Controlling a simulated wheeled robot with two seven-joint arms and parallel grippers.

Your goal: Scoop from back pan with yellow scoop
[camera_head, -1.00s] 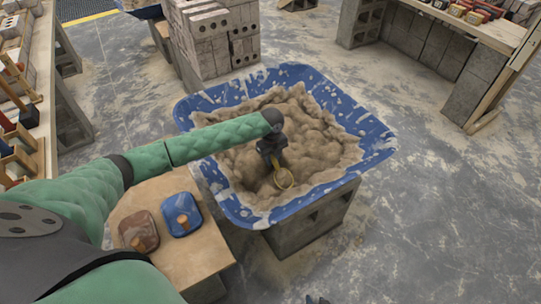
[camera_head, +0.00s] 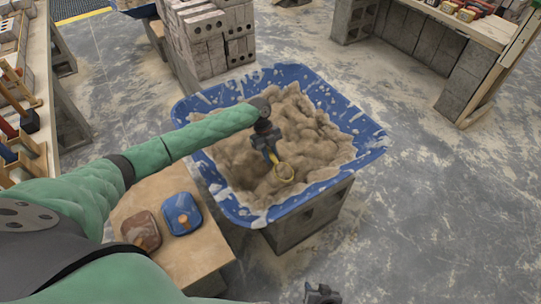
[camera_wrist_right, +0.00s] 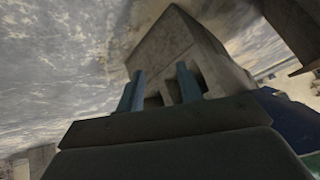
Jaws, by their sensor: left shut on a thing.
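A blue tub (camera_head: 222,95) full of lumpy tan mortar (camera_head: 300,125) stands on a grey block support in the middle of the head view. My left gripper (camera_head: 272,155) is over the mortar and shut on the yellow scoop (camera_head: 284,173). The scoop's round end points down at the mortar near the tub's front; whether it touches the mortar I cannot tell. My right gripper (camera_head: 322,296) shows only in part at the bottom edge of the head view. In the right wrist view its two fingers (camera_wrist_right: 160,88) stand apart with nothing between them.
A wooden board (camera_head: 195,252) left of the tub carries a brown container (camera_head: 141,230) and a blue container (camera_head: 182,213). Stacked blocks (camera_head: 210,40) stand behind the tub. Part of another blue tub (camera_head: 140,10) shows at the top left.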

